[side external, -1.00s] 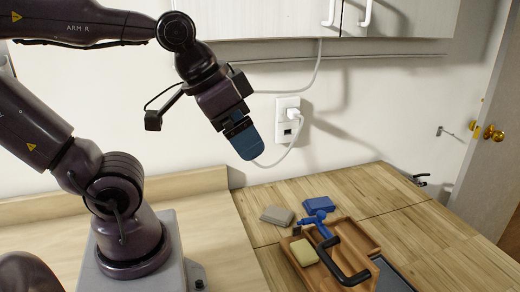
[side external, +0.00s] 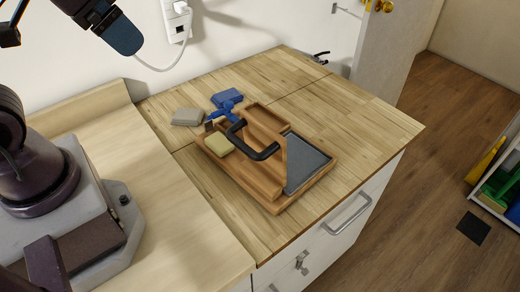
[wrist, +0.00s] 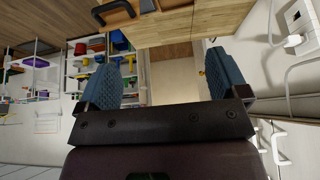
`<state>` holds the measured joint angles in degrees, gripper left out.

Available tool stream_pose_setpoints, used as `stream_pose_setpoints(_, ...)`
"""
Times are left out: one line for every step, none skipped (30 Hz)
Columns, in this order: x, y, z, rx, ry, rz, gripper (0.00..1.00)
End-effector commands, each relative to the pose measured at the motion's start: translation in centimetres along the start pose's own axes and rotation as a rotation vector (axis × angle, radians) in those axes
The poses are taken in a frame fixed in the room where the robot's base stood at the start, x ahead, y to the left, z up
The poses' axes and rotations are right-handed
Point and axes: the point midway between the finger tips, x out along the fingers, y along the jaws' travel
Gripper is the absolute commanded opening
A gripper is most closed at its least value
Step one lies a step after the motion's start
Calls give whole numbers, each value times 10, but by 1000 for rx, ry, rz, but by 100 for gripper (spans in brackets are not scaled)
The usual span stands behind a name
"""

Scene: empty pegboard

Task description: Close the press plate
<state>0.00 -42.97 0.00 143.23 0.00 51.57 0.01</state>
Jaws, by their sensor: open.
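A wooden press (side external: 262,198) lies on the wooden counter in the side external view. A curved black handle (side external: 252,145) is joined to a narrow wooden piece (side external: 283,155), seen nearly edge-on and apparently raised beside a flat dark grey pad (side external: 308,163). I cannot tell the plate's exact angle. The black handle also shows at the top of the wrist view (wrist: 113,9). My gripper (side external: 123,35) is in the air at the upper left, well away from the press. In the wrist view my gripper (wrist: 168,75) has its blue ridged fingers wide apart with nothing between them.
A yellow sponge (side external: 219,144), a blue tool (side external: 224,109), a grey block (side external: 187,117) and a blue block (side external: 227,97) sit at or beside the press's left end. A wall outlet (side external: 178,15) with a cord is behind. The counter right of the press is clear.

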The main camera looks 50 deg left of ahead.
Motion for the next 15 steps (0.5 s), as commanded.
stream_pose_setpoints(0,0,0,0,0,0,86)
stream_pose_setpoints(0,0,0,2,0,1,79)
stream_pose_setpoints(0,2,0,11,0,6,70)
stream_pose_setpoints(1,5,0,22,-7,11,63)
stream_pose_setpoints(5,8,1,38,-24,20,56)
stream_pose_setpoints(11,14,3,62,-56,30,47)
stream_pose_setpoints(17,19,5,84,-86,39,42)
stream_pose_setpoints(23,24,7,109,-119,47,42)
stream_pose_setpoints(32,33,10,149,-168,58,42)
stream_pose_setpoints(40,39,12,186,-207,61,42)
stream_pose_setpoints(47,45,15,229,-249,61,42)
stream_pose_setpoints(57,53,20,291,-309,56,42)
stream_pose_setpoints(65,58,24,343,-355,48,42)
stream_pose_setpoints(71,62,29,398,-402,39,42)
stream_pose_setpoints(80,67,36,478,-464,24,42)
